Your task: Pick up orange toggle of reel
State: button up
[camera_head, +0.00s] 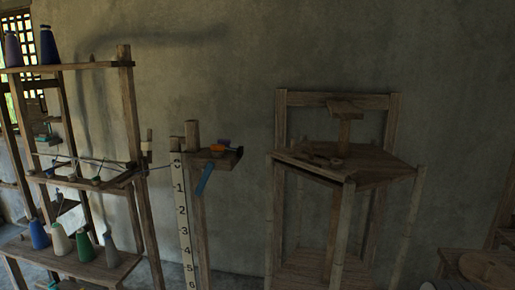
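A small orange piece (217,148), which looks like the orange toggle, sits on a small dark wooden shelf (228,160) near the middle of the head view. A blue piece (224,142) is right by it, and a blue strip (205,180) hangs below the shelf's front. The reel itself is too small and dark to make out. I cannot tell how the orange piece is attached. My gripper is not in view.
A ruled post (182,212) stands left of the shelf. A wooden rack (128,110) at left holds several thread cones (61,238), with threads running toward the post. A tall wooden stand (348,170) is at right. Bare wall lies behind.

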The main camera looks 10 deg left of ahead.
aim_at(217, 147)
jog(key=z, duration=1.35)
jog(key=i, duration=1.25)
jog(key=u, duration=0.2)
jog(key=k, duration=0.1)
jog(key=u, duration=2.95)
jog(key=i, duration=1)
jog(key=u, duration=0.05)
